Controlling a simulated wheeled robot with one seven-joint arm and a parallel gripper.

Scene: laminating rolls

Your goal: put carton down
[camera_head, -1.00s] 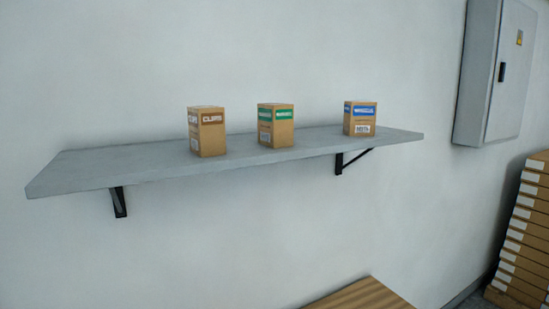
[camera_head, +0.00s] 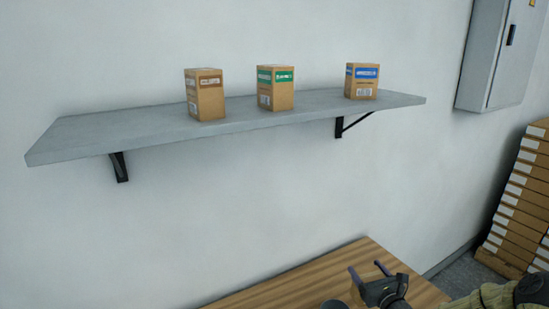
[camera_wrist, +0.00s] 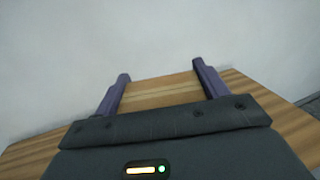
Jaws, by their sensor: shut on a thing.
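My gripper (camera_head: 366,267) is low in the head view, over the wooden table (camera_head: 300,282). In the wrist view my gripper (camera_wrist: 160,70) has its two purple fingers on either side of a plain tan carton (camera_wrist: 158,93) with a seam across its top, and it is shut on it. The carton is hard to make out against the wood in the head view. From these frames I cannot tell whether its underside touches the table.
A grey wall shelf (camera_head: 150,133) holds a brown-labelled carton (camera_head: 206,98), a green-labelled carton (camera_head: 276,90) and a blue-labelled carton (camera_head: 362,82). A grey wall cabinet (camera_head: 492,55) and a stack of cartons (camera_head: 520,200) are at the right. The table's left part is bare.

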